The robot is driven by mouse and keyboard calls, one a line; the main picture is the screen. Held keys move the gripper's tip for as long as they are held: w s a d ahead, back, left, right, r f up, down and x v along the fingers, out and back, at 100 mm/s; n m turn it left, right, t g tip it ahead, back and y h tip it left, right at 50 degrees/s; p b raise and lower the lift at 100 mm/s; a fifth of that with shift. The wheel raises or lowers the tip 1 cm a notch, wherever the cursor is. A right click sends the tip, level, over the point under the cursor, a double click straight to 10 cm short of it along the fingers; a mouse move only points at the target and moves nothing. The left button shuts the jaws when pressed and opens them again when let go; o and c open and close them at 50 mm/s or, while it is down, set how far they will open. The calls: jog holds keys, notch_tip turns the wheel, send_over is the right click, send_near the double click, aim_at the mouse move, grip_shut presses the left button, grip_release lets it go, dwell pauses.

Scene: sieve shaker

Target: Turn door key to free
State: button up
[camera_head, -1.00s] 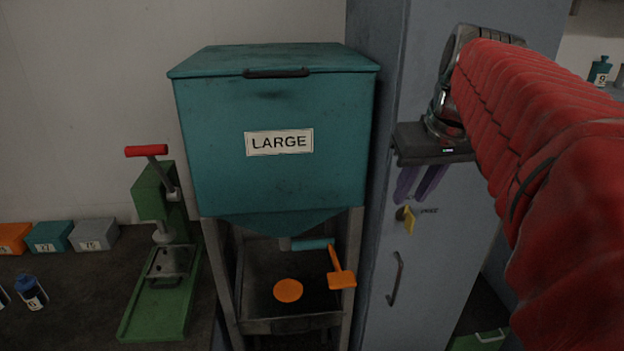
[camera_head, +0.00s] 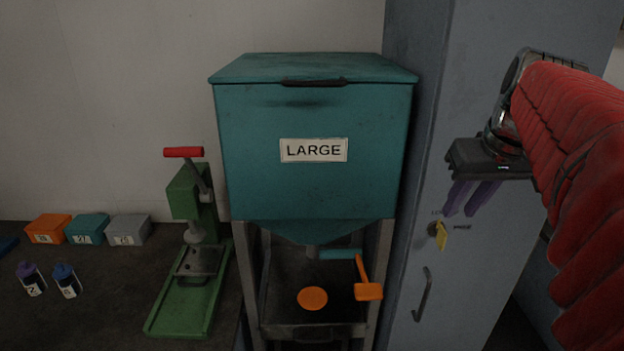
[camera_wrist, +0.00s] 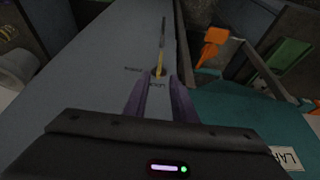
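The yellow key (camera_head: 441,236) sits in a dark round lock on the front of the grey cabinet door (camera_head: 465,290). Small dark lettering shows above the lock and to its right, too small to read surely. My gripper (camera_head: 462,213) is just above and slightly right of the key in the head view, with its two purple fingers pointing down. In the wrist view the fingers (camera_wrist: 161,80) are apart and empty. The key (camera_wrist: 160,62) shows just beyond the fingertips, between them in the picture. I see no contact with it.
A dark door handle (camera_head: 423,296) is below the key. Left of the cabinet stands a teal hopper (camera_head: 240,130) labelled LARGE, with an orange lever (camera_head: 368,291) low on its right. A green press (camera_head: 185,310) and small boxes stand on the dark bench.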

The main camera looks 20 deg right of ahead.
aim_at(445, 231)
jog(key=x, duration=1)
jog(key=shift+w+f, duration=0.1)
jog(key=shift+f, duration=0.15)
grip_shut()
jog(key=shift+d, duration=0.15)
